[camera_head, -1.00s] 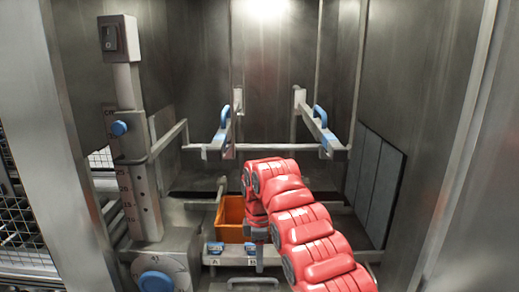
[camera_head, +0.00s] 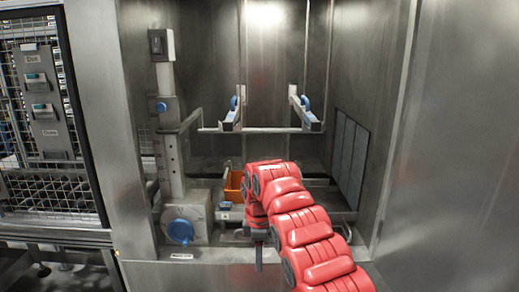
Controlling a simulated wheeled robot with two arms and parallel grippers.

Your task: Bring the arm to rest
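My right arm (camera_head: 305,228) is red and comes in from the lower right, bent at the elbow in front of the washer bay. My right gripper (camera_head: 258,262) hangs down at its end, small and grey, at the front of the bay. It is seen edge-on, so I cannot tell whether its fingers are apart; nothing shows in it. My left gripper is not in view.
The steel bay has a frame with blue handles (camera_head: 233,110), a post with a blue knob (camera_head: 180,231) and an orange bin (camera_head: 234,186) partly behind my arm. A mesh cage (camera_head: 40,110) stands left. A steel wall (camera_head: 455,150) is on the right.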

